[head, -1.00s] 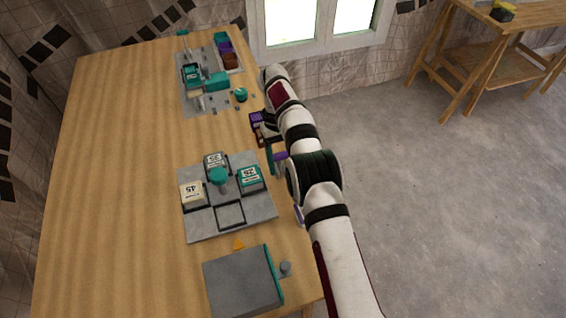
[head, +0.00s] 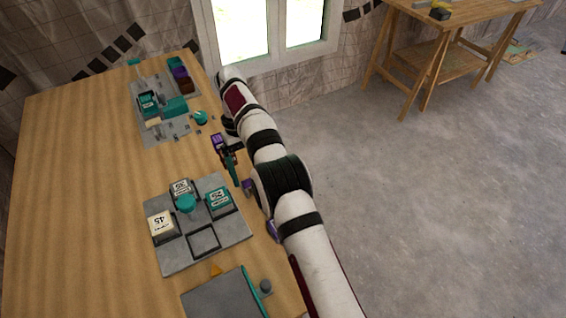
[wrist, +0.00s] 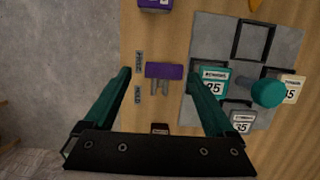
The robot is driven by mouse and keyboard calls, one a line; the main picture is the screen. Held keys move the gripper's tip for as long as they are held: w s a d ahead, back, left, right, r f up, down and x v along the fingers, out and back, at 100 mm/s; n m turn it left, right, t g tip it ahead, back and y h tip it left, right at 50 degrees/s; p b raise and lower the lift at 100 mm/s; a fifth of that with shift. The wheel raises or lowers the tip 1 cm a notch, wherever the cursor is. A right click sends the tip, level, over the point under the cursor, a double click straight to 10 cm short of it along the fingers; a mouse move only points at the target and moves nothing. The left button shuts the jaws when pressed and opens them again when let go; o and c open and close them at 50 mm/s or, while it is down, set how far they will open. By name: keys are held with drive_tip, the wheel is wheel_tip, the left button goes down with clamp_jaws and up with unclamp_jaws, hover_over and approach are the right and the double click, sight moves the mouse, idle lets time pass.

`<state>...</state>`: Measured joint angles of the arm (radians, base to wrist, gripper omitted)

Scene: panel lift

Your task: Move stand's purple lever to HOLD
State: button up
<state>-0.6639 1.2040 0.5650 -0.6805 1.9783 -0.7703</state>
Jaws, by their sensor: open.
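The purple lever (wrist: 165,71) lies in the middle of the wrist view, with two grey prongs on its lower side. Two small labels stand left of it: one beside it (wrist: 138,62) is too small to read surely, and the lower seems to read HOLD (wrist: 138,93). My gripper (wrist: 159,74) is open, its teal fingers on either side of the lever with gaps, apart from it in the picture. Whether the fingertips are at its height I cannot tell. In the head view my gripper (head: 231,164) hangs at the table's right edge, near a purple part (head: 248,187).
A grey plate (head: 190,252) with a teal knob (head: 185,204) and several labelled blocks lies beside my gripper. Another purple block (wrist: 155,4) is at the top of the wrist view. A grey panel (head: 222,296) is nearer. The table's left side (head: 70,200) is clear.

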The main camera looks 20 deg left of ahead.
drive_tip(key=w+d+r, duration=0.1)
drive_tip(key=d+r, duration=0.5)
drive_tip(key=d, duration=0.5)
drive_tip(key=shift+w+r, duration=0.15)
drive_tip(key=shift+r, duration=0.05)
